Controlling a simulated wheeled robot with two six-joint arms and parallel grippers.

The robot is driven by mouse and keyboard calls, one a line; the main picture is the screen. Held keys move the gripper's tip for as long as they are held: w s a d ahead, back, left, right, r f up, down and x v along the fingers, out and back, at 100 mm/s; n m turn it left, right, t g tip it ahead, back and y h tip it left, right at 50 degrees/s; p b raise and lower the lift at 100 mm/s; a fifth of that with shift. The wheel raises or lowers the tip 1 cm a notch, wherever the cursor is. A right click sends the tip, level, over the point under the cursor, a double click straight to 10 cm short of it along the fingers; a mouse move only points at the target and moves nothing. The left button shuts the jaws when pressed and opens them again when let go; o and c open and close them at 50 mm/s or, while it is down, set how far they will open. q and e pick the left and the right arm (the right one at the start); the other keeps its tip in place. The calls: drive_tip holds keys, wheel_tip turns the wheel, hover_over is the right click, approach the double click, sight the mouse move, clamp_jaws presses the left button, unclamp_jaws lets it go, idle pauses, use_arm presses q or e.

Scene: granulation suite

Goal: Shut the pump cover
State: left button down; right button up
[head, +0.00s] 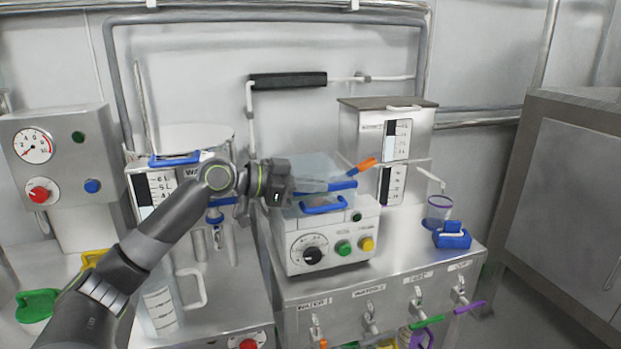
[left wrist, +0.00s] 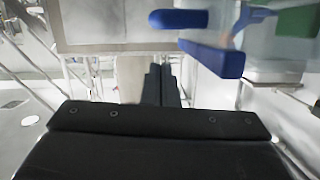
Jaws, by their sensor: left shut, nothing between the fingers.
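The pump (head: 331,242) is a white box with a black dial and green and yellow buttons, standing on the steel bench. Its clear cover (head: 313,166) sits over the top, with blue trim and a blue handle (head: 322,205) at the front. The cover looks at least partly raised, but its exact angle is hard to tell. My left gripper (head: 281,183) is shut and empty at the cover's left side; I cannot tell whether it touches. In the left wrist view its closed fingers (left wrist: 161,84) are left of a blue bar (left wrist: 212,58). My right gripper is out of view.
A steel tank (head: 362,130) with level scales stands behind the pump. A purple-rimmed cup (head: 439,207) and a blue item (head: 452,236) are on the right. A clear jug (head: 163,305) stands below my left arm.

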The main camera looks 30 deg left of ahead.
sight(339, 206)
use_arm(q)
drive_tip(key=f, duration=0.1)
drive_tip(key=f+b, duration=0.1)
drive_tip(key=shift+s+d+f+m, duration=0.1)
drive_tip(key=shift+d+f+m, duration=0.1)
drive_tip(key=shift+f+m, duration=0.2)
drive_tip(key=shift+s+d+f+m+b, duration=0.2)
drive_tip(key=shift+f+m+b, duration=0.1)
drive_tip(key=shift+f+b, duration=0.15)
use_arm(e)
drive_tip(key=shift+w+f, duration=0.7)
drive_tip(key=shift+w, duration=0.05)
use_arm(q)
drive_tip(key=shift+f, duration=0.1)
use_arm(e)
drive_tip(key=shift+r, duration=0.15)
